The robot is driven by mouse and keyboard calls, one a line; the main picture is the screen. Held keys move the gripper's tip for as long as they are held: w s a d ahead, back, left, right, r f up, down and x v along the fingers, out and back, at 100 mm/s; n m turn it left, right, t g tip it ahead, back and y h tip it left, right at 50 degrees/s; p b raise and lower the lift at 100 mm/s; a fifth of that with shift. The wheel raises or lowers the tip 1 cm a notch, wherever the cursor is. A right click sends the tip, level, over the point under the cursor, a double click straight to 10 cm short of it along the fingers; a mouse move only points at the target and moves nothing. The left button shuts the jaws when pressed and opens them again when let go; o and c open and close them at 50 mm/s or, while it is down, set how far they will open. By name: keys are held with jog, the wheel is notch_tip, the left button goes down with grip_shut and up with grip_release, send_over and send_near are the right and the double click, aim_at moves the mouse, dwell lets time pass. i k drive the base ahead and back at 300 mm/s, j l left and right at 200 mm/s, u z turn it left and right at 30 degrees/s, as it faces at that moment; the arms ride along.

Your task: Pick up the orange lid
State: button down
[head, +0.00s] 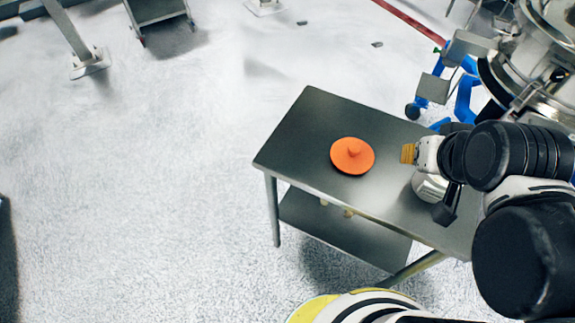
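The orange lid (352,156) is a round disc with a small knob on top. It lies flat, knob up, on the grey metal table (310,115), left of the table's middle.
The table has a lower shelf (330,225) with small pale items on it. A shiny metal machine (545,50) and a blue wheeled frame (466,95) stand behind at right. A grey cart (156,10) is far back.

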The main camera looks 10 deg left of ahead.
aim_at(350, 156)
jog(key=u, duration=0.25)
jog(key=j+z, duration=0.1)
jog(key=j, duration=0.65)
jog(key=j+z, duration=0.1)
jog(key=j, duration=0.65)
jog(key=k+j+z, duration=0.15)
jog(key=j, duration=0.6)
